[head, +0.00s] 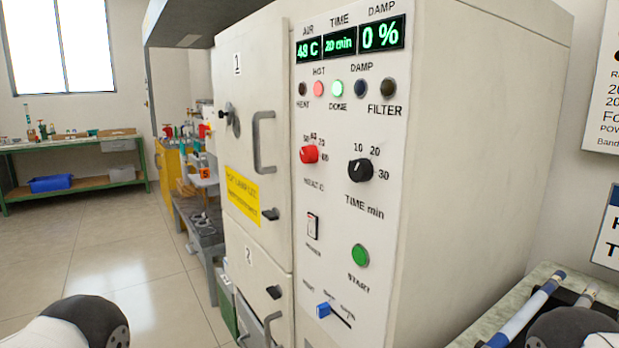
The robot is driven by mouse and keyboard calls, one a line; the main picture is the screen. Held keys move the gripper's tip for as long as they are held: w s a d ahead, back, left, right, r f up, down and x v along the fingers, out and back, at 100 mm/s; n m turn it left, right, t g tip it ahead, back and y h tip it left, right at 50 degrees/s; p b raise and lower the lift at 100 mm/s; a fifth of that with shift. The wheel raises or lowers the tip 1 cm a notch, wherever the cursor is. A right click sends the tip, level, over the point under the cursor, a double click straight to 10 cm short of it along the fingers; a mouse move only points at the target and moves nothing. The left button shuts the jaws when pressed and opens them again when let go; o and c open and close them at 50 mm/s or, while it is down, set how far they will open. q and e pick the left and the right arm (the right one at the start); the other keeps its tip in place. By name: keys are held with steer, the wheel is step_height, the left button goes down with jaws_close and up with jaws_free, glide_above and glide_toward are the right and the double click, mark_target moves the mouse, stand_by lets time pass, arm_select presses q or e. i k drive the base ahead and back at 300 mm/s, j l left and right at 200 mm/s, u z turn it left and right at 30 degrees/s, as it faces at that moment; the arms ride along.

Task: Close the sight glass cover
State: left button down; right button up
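The sight glass fitting (232,119) is on the upper door (248,190) of the cream oven cabinet, the door marked 1. It shows as a small dark disc with a black knob beside it, seen at a steep angle. I cannot tell how far its cover lies over the glass. Neither gripper is in view. Only rounded white and black parts of my arms show at the bottom left and bottom right corners, well away from the fitting.
The upper door has a grey handle (263,142) and a yellow label (243,195). The control panel (333,265) reads 48 C, 20 min, 0 %. A bench with blue-ended rods (527,309) is at right. Open floor (130,240) lies left; a green bench (75,146) stands behind.

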mark_target(230, 113)
steer(key=i+j+z, duration=0.1)
steer(key=j, duration=0.35)
steer(key=i+j+z, duration=0.1)
steer(key=j, duration=0.35)
steer(key=i+j+z, duration=0.15)
steer(key=j, duration=0.3)
